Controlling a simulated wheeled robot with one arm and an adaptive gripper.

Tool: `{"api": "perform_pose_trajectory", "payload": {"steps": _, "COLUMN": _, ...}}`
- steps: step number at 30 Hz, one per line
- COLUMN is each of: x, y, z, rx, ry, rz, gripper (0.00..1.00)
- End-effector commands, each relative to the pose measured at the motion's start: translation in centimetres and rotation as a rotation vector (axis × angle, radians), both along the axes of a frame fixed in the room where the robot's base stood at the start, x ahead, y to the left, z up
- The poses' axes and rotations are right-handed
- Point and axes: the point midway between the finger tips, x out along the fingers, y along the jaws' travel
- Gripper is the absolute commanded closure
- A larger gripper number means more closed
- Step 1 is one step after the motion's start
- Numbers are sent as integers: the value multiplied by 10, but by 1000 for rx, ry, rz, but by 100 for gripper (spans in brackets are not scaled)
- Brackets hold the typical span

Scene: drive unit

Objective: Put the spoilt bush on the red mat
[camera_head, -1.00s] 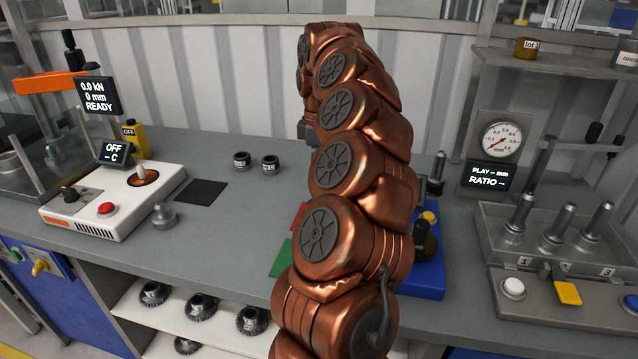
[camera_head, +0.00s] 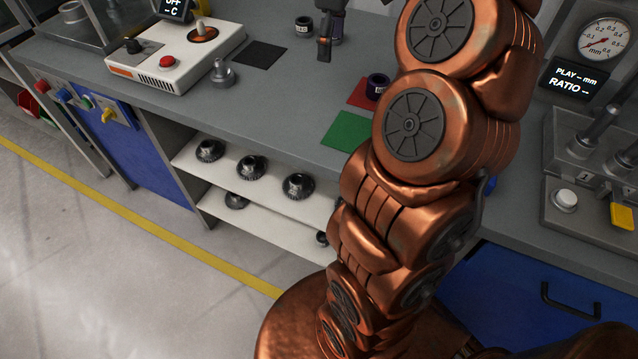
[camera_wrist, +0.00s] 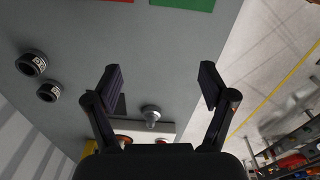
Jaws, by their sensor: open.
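A dark bush (camera_head: 377,86) stands on the red mat (camera_head: 358,98), partly beside my arm. Two more dark bushes with pale labels stand on the bench; in the wrist view they are at the left, one bush (camera_wrist: 32,62) and the other bush (camera_wrist: 48,91). In the head view one bush (camera_head: 303,28) is left of my gripper (camera_head: 325,48), and the other is partly hidden behind it. I cannot tell which bush is spoilt. In the wrist view my gripper (camera_wrist: 160,82) is open and empty above the bench, apart from both bushes.
A green mat (camera_head: 347,131) lies in front of the red mat, and a black mat (camera_head: 258,54) lies to the left. A metal knob (camera_head: 222,73) and a white control box (camera_head: 178,58) stand further left. Gears sit on the shelf (camera_head: 265,190) below. A gauge stand is at the right.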

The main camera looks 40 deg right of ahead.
Motion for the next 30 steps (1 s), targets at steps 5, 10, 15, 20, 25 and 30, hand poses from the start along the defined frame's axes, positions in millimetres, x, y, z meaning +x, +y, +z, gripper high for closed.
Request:
{"api": "perform_pose_trajectory", "payload": {"steps": 5, "x": -15, "y": 58, "z": -1, "rx": 0, "ry": 4, "rz": -2, "gripper": 18}}
{"api": "perform_pose_trajectory", "payload": {"steps": 10, "x": -40, "y": 105, "z": -9, "rx": 1, "ry": 22, "rz": -34, "gripper": 18}}
{"api": "perform_pose_trajectory", "payload": {"steps": 15, "x": -72, "y": 145, "z": -22, "rx": -1, "ry": 47, "rz": -88, "gripper": 18}}
{"api": "perform_pose_trajectory", "payload": {"steps": 20, "x": -107, "y": 174, "z": -40, "rx": -6, "ry": 78, "rz": -161, "gripper": 18}}
{"api": "perform_pose_trajectory", "payload": {"steps": 25, "x": -149, "y": 197, "z": -62, "rx": -15, "ry": 113, "rz": -265, "gripper": 18}}
{"api": "perform_pose_trajectory", "payload": {"steps": 30, "x": -192, "y": 213, "z": -87, "rx": -26, "ry": 149, "rz": -391, "gripper": 18}}
